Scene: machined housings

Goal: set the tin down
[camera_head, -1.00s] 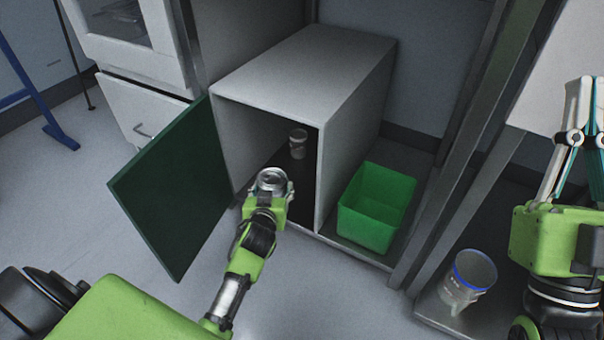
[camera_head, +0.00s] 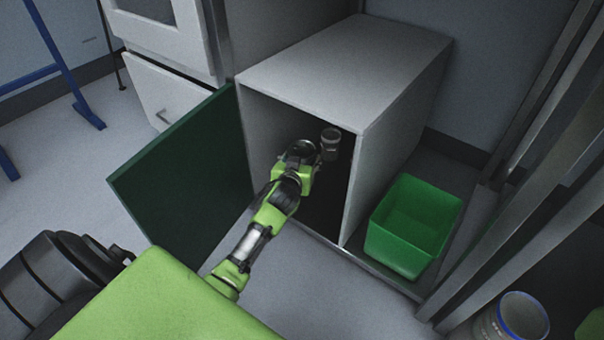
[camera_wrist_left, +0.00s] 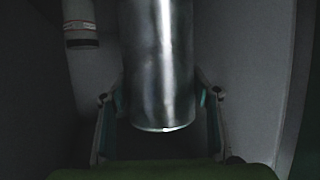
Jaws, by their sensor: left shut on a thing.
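The tin (camera_wrist_left: 158,65) is a plain shiny metal cylinder in the left wrist view, upright between my two fingers. My left gripper (camera_wrist_left: 160,112) is shut on it. In the head view my left gripper (camera_head: 303,160) reaches through the open front of the grey cabinet (camera_head: 310,75), and the tin (camera_head: 301,148) shows only as a dark round top there. Whether its base touches the cabinet floor (camera_head: 322,208) cannot be told. My right gripper is out of view.
A small pale canister (camera_head: 331,138) stands inside, just right of and behind the tin; its label shows in the wrist view (camera_wrist_left: 80,25). The green door (camera_head: 190,175) is swung open at left. A green bin (camera_head: 413,225) and a blue-rimmed container (camera_head: 520,318) are at right.

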